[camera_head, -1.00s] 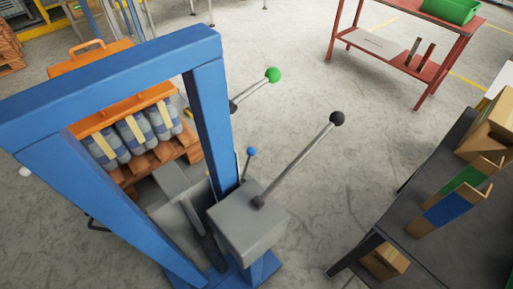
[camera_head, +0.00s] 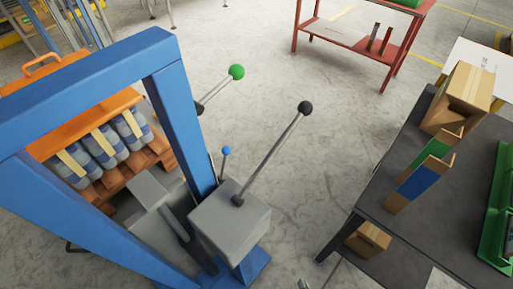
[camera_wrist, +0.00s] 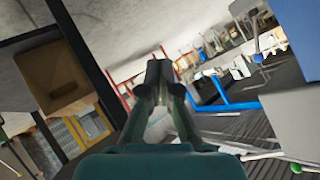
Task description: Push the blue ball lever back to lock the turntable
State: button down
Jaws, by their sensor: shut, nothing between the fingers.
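The blue ball lever (camera_head: 226,151) is a short thin rod with a small blue knob. It stands behind the grey box (camera_head: 230,222) on the blue frame (camera_head: 183,115). A blue ball (camera_wrist: 258,58) also shows at the right in the wrist view. A black ball lever (camera_head: 305,108) rises tilted from the grey box, and a green ball lever (camera_head: 237,72) sticks out behind the frame post. My gripper (camera_wrist: 160,73) is shut and empty in the wrist view, apart from the levers. I cannot make out the turntable clearly.
A dark table (camera_head: 400,235) with cardboard boxes (camera_head: 465,98) and a green tray (camera_head: 503,215) stands at the right. A red shelf (camera_head: 350,37) is at the back. Bottle packs (camera_head: 105,148) sit behind the frame. The floor between frame and table is clear.

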jog(key=w+a+f+m+y, duration=0.1)
jog(key=w+a+f+y, duration=0.15)
jog(key=w, duration=0.55)
jog(key=w+a+f+g+y, duration=0.1)
jog(key=w+a, duration=0.3)
jog(key=w, duration=0.3)
jog(key=w+a+f+m+y, duration=0.15)
jog(key=w+a, duration=0.25)
jog(key=w, duration=0.4)
jog(key=w+a+r+y, duration=0.3)
jog(key=w+r, duration=0.5)
jog(key=w, duration=0.3)
jog(key=w+a+r+y, duration=0.4)
jog(key=w+r, duration=0.4)
jog(key=w, duration=0.3)
jog(key=shift+a+r+t, duration=0.15)
jog(key=shift+a+t, duration=0.15)
jog(key=shift+a, duration=0.35)
jog(key=shift+m, duration=0.25)
